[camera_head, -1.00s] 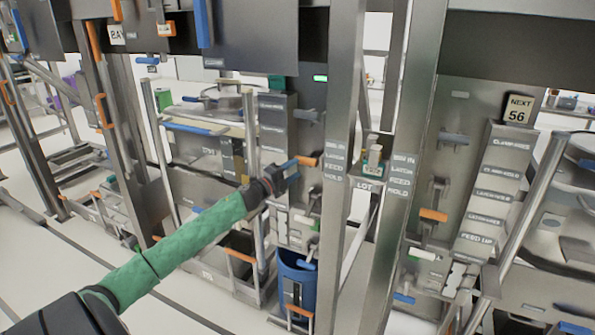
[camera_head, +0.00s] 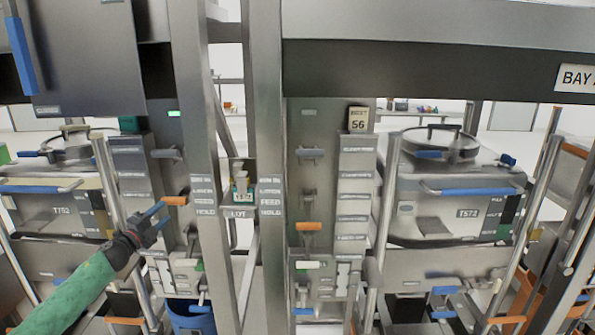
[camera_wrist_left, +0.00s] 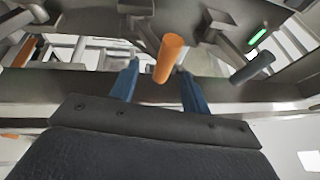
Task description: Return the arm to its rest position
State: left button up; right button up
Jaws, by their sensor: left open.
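My left gripper (camera_head: 158,212) is at the end of my green-sleeved arm at the lower left of the head view. Its blue fingers are open. An orange lever handle (camera_head: 175,201) on the grey station panel is right at the fingertips. In the left wrist view my left gripper (camera_wrist_left: 158,78) has its two blue fingers apart, with the orange handle (camera_wrist_left: 170,58) showing between them. There is a visible gap on each side of the handle; I cannot tell how deep it sits between the fingers. My right gripper is not in view.
Steel posts (camera_head: 268,180) stand just right of the gripper. A lidded bin marked T572 (camera_head: 440,213) is at the right, and a similar bin (camera_head: 55,215) is at the left. A blue container (camera_head: 192,318) is below. A second orange handle (camera_head: 309,226) is on the neighbouring panel.

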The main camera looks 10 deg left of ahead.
pick_arm(q)
jog(key=a+f+n+g+y, duration=0.4)
jog(key=a+f+n+y, duration=0.5)
jog(key=a+f+n, duration=0.15)
jog(key=s+d+f+n+g, duration=0.2)
jog(key=s+d+f, duration=0.2)
jog(key=f, duration=0.7)
jog(key=s+d+f+n+g, duration=0.2)
jog(key=s+d+f+g, duration=0.15)
jog(key=f, duration=0.65)
jog(key=s+d+f+n+g, duration=0.2)
jog(key=s+d+f, duration=0.2)
jog(key=f, duration=0.7)
jog(key=s+d+f+n+g+h, duration=0.1)
jog(key=s+d+f+g+h, duration=0.1)
jog(key=s+d+f, duration=0.8)
jog(key=s+d+f+g+h, duration=0.2)
jog(key=s+d+f, duration=0.6)
jog(key=d+f, duration=0.45)
jog(key=s+d+f+g+h, duration=0.1)
jog(key=s+d+f, duration=0.3)
jog(key=s+d, duration=0.6)
jog(key=s+d+f+g+h, duration=0.1)
jog(key=s+d+f, duration=0.4)
jog(key=s+d, duration=0.6)
jog(key=shift+s+d+f+n, duration=0.15)
jog(key=shift+s+f+n, duration=0.1)
jog(key=shift+s+n, duration=0.2)
jog(key=shift+g, duration=0.25)
jog(key=shift+c, duration=1.2)
